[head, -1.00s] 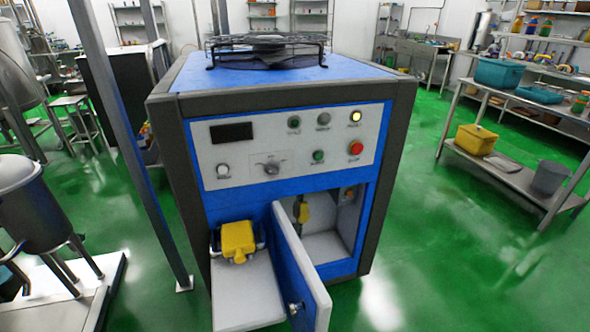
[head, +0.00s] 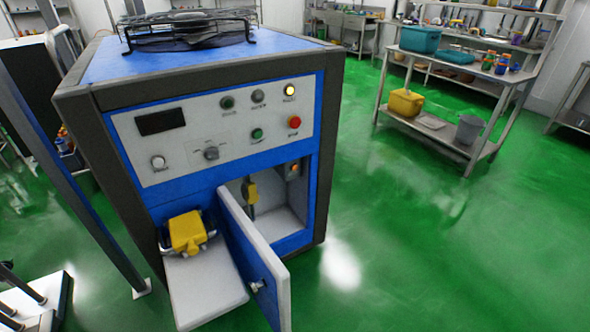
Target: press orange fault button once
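The blue and dark grey machine (head: 95,150) stands left of centre in the head view. Its white control panel (head: 200,158) faces me. Two green buttons, a grey button, a white button (head: 158,162), a rotary knob (head: 211,153) and a dark display (head: 160,122) share the panel. Labels are too small to read. Inside the open compartment, a small orange light or button (head: 294,169) shows on the right wall. Neither of my grippers is in view.
The compartment door (head: 258,262) stands open toward me. A yellow part (head: 187,232) sits at a white shelf (head: 205,290) left of the door. A metal post (head: 75,165) stands close on the left. A steel rack (head: 440,138) is at right; the green floor between is clear.

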